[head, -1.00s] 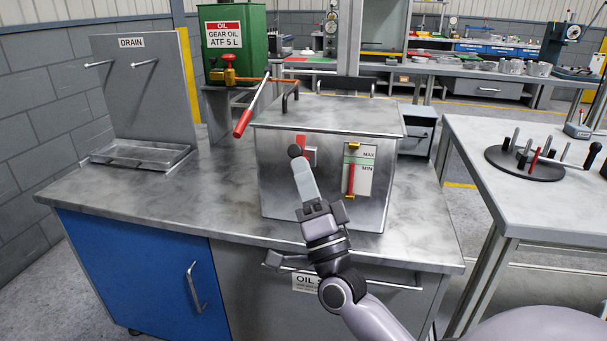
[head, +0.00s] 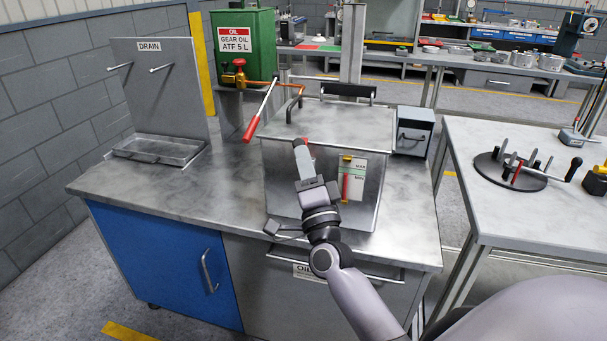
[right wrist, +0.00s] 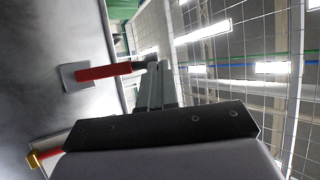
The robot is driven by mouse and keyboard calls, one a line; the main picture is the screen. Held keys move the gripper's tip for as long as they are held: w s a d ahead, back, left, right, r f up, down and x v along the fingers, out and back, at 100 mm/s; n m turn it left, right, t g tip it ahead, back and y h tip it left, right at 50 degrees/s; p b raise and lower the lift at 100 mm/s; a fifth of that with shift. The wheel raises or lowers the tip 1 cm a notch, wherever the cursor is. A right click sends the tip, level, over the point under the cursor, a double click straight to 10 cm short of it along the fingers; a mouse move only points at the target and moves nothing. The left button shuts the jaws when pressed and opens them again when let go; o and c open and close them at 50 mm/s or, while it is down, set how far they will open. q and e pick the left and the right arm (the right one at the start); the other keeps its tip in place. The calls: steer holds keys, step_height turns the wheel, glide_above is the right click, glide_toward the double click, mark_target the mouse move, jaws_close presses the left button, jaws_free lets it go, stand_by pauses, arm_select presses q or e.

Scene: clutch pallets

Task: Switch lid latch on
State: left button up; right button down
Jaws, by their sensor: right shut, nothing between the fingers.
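The latch is a red lever (right wrist: 105,72) on a small square plate (right wrist: 75,77) on the front of a steel tank (head: 280,190). In the right wrist view it reaches from the plate across the lid's edge and ends in a black knob (right wrist: 145,63). In the head view only a bit of red (head: 302,141) shows at my fingertips. The tank's lid (head: 335,120) is down flat. My right gripper (head: 303,152) is shut and empty, also in the wrist view (right wrist: 160,80); its tips are at the knob, and contact is unclear. My left gripper is out of view.
A level gauge (head: 352,180) is right of the latch. A red-handled lever (head: 262,108) leans left of the tank, near a green oil can (head: 245,50). A drain tray (head: 158,149) stands at left. A second table (head: 520,220) is at right.

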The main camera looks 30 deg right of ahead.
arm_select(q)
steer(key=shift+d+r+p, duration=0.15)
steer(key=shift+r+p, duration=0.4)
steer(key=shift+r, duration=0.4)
arm_select(e)
steer(key=w+d+r, duration=0.3)
steer(key=d, duration=0.1)
steer(key=shift+w+d+r, duration=0.15)
steer(key=shift+w+r, duration=0.1)
steer(key=shift+w, duration=0.1)
steer(key=shift+d, duration=0.1)
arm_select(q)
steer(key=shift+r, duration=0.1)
